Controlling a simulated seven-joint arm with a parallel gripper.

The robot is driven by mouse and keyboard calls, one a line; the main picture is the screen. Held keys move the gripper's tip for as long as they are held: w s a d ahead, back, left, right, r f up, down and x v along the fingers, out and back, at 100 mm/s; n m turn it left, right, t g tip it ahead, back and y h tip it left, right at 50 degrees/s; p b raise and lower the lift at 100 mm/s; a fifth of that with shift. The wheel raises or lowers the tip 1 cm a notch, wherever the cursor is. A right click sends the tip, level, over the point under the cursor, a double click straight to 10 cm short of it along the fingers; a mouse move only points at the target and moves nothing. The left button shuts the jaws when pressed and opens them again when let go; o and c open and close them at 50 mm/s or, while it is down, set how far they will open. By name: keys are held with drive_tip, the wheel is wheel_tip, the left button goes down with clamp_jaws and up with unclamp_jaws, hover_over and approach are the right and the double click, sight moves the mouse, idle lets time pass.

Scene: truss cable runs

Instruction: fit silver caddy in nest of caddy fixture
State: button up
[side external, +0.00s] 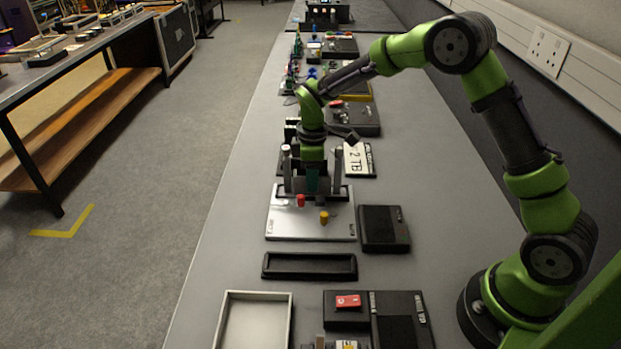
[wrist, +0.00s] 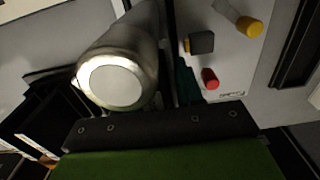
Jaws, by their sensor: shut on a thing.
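A silver plate (side external: 290,226) with a red knob (side external: 301,200) and a yellow knob (side external: 324,216) lies on the bench; it looks like the caddy fixture. In the wrist view the plate (wrist: 225,75) shows at upper right with its red, black and yellow knobs. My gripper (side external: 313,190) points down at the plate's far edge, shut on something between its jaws. I cannot make out the silver caddy or the nest clearly; jaws and posts hide that spot. A pale-topped silver post (side external: 286,163) stands left of my gripper; a silver cylinder (wrist: 115,78) fills the wrist view's left.
A dark box (side external: 384,229) sits right of the plate. A black tray (side external: 310,266) and a white-rimmed tray (side external: 288,318) lie nearer. A "2 TB" labelled block (side external: 358,160) stands close behind my gripper. The bench's left strip is clear.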

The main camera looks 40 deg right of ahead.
drive_tip(key=o, duration=1.4)
drive_tip(key=shift+r, duration=0.1)
drive_tip(key=shift+r, duration=3.65)
drive_tip(key=shift+r, duration=0.1)
drive_tip(key=s+r+m+t+y, duration=0.1)
drive_tip(key=s+r+m+t, duration=0.35)
drive_tip(key=s+r, duration=0.75)
drive_tip(key=s+m+t, duration=0.1)
drive_tip(key=s+m, duration=0.2)
drive_tip(key=s, duration=0.1)
drive_tip(key=s+m, duration=0.2)
drive_tip(key=s, duration=0.2)
drive_tip(key=s+a+m+t+y, duration=0.1)
drive_tip(key=s+m, duration=0.2)
drive_tip(key=s, duration=0.1)
drive_tip(key=shift+s+a+r+m+t, duration=0.1)
drive_tip(key=shift+s+r+m+t, duration=0.15)
drive_tip(key=shift+s+m+t, duration=0.1)
